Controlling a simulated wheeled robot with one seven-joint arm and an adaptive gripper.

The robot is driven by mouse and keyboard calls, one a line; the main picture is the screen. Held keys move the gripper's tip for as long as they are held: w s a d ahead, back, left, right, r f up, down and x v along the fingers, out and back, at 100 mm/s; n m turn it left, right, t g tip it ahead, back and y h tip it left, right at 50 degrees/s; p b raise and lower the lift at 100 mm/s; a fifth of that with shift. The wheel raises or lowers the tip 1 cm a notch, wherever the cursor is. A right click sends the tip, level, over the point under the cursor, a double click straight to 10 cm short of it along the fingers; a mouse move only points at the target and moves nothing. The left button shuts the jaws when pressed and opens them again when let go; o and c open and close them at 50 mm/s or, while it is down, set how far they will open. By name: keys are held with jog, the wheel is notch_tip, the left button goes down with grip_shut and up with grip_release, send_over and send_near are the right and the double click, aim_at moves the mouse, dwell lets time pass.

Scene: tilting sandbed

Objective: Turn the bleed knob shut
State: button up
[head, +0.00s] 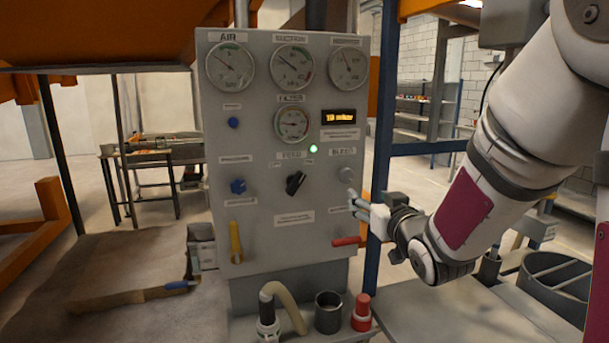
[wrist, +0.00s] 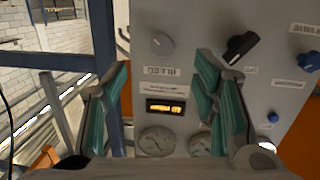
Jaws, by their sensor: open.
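The bleed knob is a round grey knob (head: 346,174) at the right side of the grey control panel (head: 262,150), under the label "BLEED". In the wrist view, which shows the panel upside down, the knob (wrist: 161,44) lies beyond and between my fingertips. My gripper (head: 358,203) is at the panel's right edge, just below and right of the knob. Its teal-padded fingers (wrist: 163,68) are spread and empty. The knob appears apart from both fingers. Its turn position cannot be told.
A black selector (head: 295,183) and blue knob (head: 238,186) sit left of the bleed knob. A red lever (head: 346,241) and yellow handle (head: 236,243) are lower. The lit display (head: 339,117) sits above. A blue post (head: 379,170) stands beside the panel.

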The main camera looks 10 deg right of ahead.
aim_at(347, 176)
jog(key=shift+t, duration=0.5)
jog(key=w+p, duration=0.1)
jog(key=w, duration=1.3)
jog(key=shift+w+r, duration=0.2)
jog(key=shift+c, duration=0.5)
jog(key=shift+n, duration=0.3)
jog(key=c, duration=1.1)
